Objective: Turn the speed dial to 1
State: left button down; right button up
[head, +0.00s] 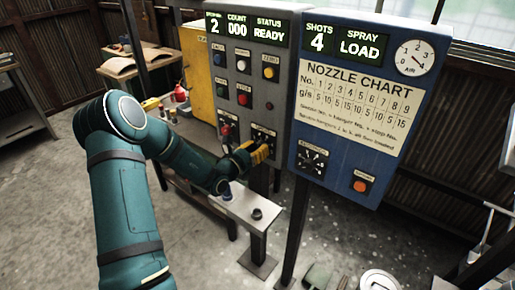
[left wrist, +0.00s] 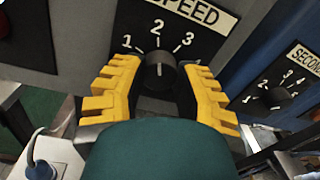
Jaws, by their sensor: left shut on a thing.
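The speed dial (left wrist: 158,75) is a black round knob on a dark plate with the numbers 1, 2 and 3 under the word SPEED in the left wrist view. Its white line points up towards the 2. My left gripper (left wrist: 157,82) has its yellow fingers closed on both sides of the dial. In the head view my left gripper (head: 260,152) reaches the lower right of the grey panel (head: 262,78) and mostly hides the dial. The small display (head: 214,25) at the panel's top left reads 2. My right gripper is not in view.
The grey panel carries several coloured buttons above the dial. A blue panel (head: 349,98) with a nozzle chart (head: 360,105), a second dial (head: 313,160) and an orange button (head: 360,186) stands close to the right. A small ledge (head: 245,205) is below the gripper.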

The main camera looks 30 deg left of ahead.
pick_arm(q)
jog(key=n+p, duration=0.4)
jog(key=shift+a+r+n, duration=0.1)
jog(key=shift+r+n, duration=0.1)
jog(key=shift+n, duration=0.2)
jog(key=shift+f+n+p, duration=0.1)
jog(key=shift+n+p, duration=1.15)
jog(key=shift+n, duration=0.65)
jog(key=shift+t, duration=0.3)
jog(key=c, duration=0.6)
grip_release()
jog(key=shift+f, duration=0.1)
